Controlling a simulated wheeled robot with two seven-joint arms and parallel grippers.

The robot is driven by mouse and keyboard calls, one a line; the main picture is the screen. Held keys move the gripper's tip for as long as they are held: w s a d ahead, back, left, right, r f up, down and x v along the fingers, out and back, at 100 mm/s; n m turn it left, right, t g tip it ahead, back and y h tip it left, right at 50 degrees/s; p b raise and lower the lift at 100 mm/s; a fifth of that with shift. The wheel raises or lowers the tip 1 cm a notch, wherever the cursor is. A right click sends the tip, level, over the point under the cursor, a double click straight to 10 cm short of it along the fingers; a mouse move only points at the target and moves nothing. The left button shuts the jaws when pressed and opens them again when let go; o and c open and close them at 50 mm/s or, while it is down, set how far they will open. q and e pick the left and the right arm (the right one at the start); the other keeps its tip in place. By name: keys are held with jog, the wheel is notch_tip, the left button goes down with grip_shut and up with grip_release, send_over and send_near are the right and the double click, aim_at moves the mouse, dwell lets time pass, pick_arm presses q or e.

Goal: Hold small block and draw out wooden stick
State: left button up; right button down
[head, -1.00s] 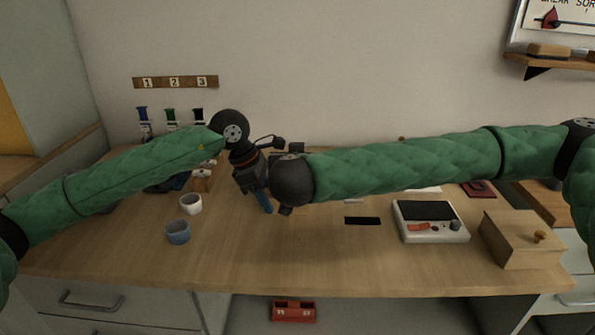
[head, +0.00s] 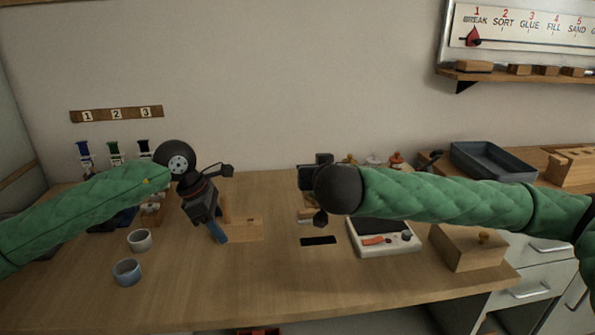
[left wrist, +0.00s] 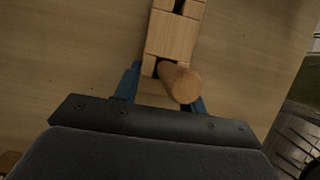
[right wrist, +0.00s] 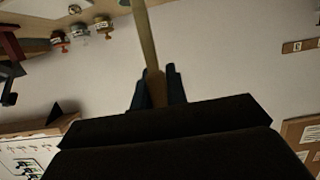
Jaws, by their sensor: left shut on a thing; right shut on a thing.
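A small wooden block (left wrist: 172,38) with slots lies flat on the table; it also shows in the head view (head: 246,229). My left gripper (head: 218,238) points down at its near end, with blue fingers shut on it. A round-ended wooden peg (left wrist: 182,84) stands up from the block between those fingers; in the head view an upright wooden piece shows beside the gripper. My right gripper (right wrist: 157,88) is shut on a slim pale wooden stick (right wrist: 147,38), which runs out of the top of the right wrist view. In the head view my right arm hides most of the stick.
A black strip (head: 318,240), a white device (head: 384,240) and a wooden box (head: 468,247) lie to the right. The front middle of the table is clear.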

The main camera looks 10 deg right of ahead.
dwell(0.4)
pick_arm(q)
jog(key=o, duration=1.2)
